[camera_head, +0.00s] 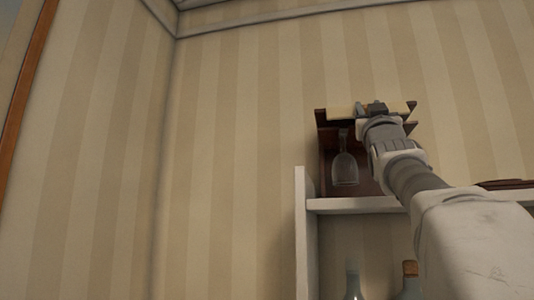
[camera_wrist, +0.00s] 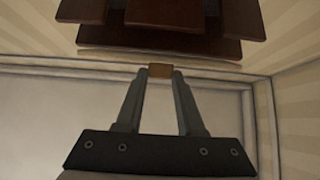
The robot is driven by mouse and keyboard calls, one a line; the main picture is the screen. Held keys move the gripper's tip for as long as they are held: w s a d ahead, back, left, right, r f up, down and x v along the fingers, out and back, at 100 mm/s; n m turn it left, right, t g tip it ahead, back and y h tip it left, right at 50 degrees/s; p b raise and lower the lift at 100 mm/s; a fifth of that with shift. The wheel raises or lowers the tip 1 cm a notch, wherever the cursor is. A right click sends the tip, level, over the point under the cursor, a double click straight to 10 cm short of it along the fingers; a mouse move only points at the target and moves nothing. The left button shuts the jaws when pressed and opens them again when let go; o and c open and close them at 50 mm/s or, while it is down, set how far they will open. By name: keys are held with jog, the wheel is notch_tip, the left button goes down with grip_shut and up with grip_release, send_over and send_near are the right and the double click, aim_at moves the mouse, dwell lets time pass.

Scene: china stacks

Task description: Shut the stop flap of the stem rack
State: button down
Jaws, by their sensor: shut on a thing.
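The stem rack (camera_head: 326,145) is dark brown wood and stands above a white shelf in the head view. Its slats also show at the top of the wrist view (camera_wrist: 160,47). A pale strip, which looks like the stop flap (camera_head: 339,114), runs across the rack's upper front. My gripper (camera_head: 374,109) is at this strip and covers its middle. In the wrist view my gripper's fingertips (camera_wrist: 160,73) are shut on a small brown block (camera_wrist: 160,70), apparently the flap's tab. A clear stemmed glass (camera_head: 345,169) hangs upside down in the rack, left of my wrist.
The white shelf (camera_head: 350,204) lies under the rack, with an upright side (camera_head: 301,230) at the left. A dark flat object (camera_head: 505,184) lies at the right. Left of the rack is open wall.

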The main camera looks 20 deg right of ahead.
jog(key=shift+f, duration=0.1)
dwell(0.3)
jog(key=c, duration=0.5)
grip_release()
jog(key=s+a+b, duration=0.1)
jog(key=s+a, duration=0.1)
jog(key=s, duration=0.2)
jog(key=s+a+f+b, duration=0.1)
jog(key=s+a, duration=0.2)
jog(key=s, duration=0.1)
jog(key=s+a+f+b, duration=0.1)
jog(key=s+a, duration=0.1)
jog(key=s, duration=0.2)
jog(key=shift+a+f, duration=0.15)
jog(key=shift+a, duration=0.05)
